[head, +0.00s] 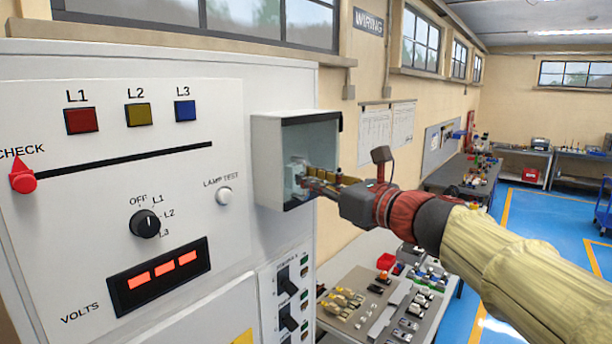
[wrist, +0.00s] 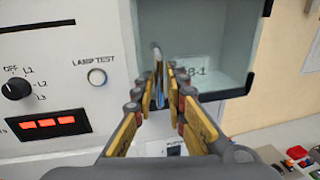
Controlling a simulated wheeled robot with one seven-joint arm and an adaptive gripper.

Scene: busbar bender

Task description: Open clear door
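A pale grey box (head: 282,158) with a dark front rim stands out from the right edge of the white panel. Its pale inside shows in the wrist view (wrist: 208,40), with partly hidden dark lettering on the back. I cannot make out a clear pane or tell the door's position. My gripper (head: 306,184) is at the box's lower front in the head view. In the wrist view its yellow-padded fingers (wrist: 165,75) converge to a narrow gap. A thin pale bluish strip (wrist: 157,58) shows at the fingertips; I cannot tell whether it is gripped.
The panel (head: 220,105) carries coloured lamps, a rotary knob (head: 145,224), a lamp test button (head: 223,195) and switches below the box. A bench (head: 375,300) with loose parts stands below my arm. Blue floor is open at the right.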

